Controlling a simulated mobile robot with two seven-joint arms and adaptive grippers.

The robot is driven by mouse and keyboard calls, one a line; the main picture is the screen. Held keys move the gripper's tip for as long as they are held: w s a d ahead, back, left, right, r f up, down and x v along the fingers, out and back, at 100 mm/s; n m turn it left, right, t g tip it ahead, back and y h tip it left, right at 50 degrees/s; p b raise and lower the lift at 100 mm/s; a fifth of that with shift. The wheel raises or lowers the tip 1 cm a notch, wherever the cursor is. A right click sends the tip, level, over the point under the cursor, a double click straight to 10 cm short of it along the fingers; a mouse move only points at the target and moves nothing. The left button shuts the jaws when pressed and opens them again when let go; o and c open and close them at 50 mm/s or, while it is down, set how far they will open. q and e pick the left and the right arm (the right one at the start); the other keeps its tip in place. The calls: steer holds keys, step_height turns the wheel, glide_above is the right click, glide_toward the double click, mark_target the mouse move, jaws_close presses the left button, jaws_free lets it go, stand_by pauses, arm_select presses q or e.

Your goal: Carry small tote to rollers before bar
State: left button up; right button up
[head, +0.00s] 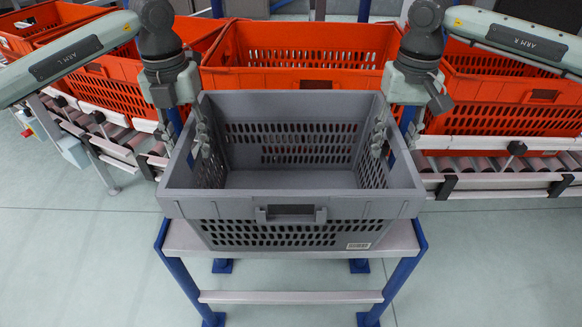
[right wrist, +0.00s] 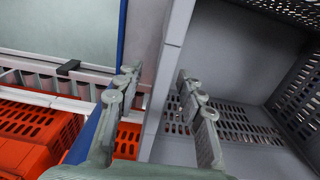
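The small grey tote (head: 292,212) stands upright and empty on a small stand (head: 190,240) with blue legs, in the middle of the head view. My left gripper (head: 198,135) is at its left side wall, with a finger showing inside; the outer finger is hidden, so its opening is unclear. My right gripper (head: 382,135) is at the right side wall. In the right wrist view, its fingers (right wrist: 162,95) straddle the wall of the grey tote (right wrist: 168,60), one outside and one inside. They look apart from the wall. Grey rollers (head: 480,165) show behind, at the right.
Several large orange totes (head: 300,78) stand in a row on the conveyor behind the grey tote. A pale rail (head: 490,143) runs along the conveyor at the right. The floor (head: 80,260) on both sides of the stand is clear.

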arm_select(q)
steer(key=shift+c, duration=0.6)
arm_select(e)
steer(key=shift+c, duration=0.6)
arm_select(q)
jaws_close()
arm_select(e)
jaws_close()
arm_select(q)
steer(key=shift+r, duration=0.1)
arm_select(e)
steer(key=shift+r, duration=0.1)
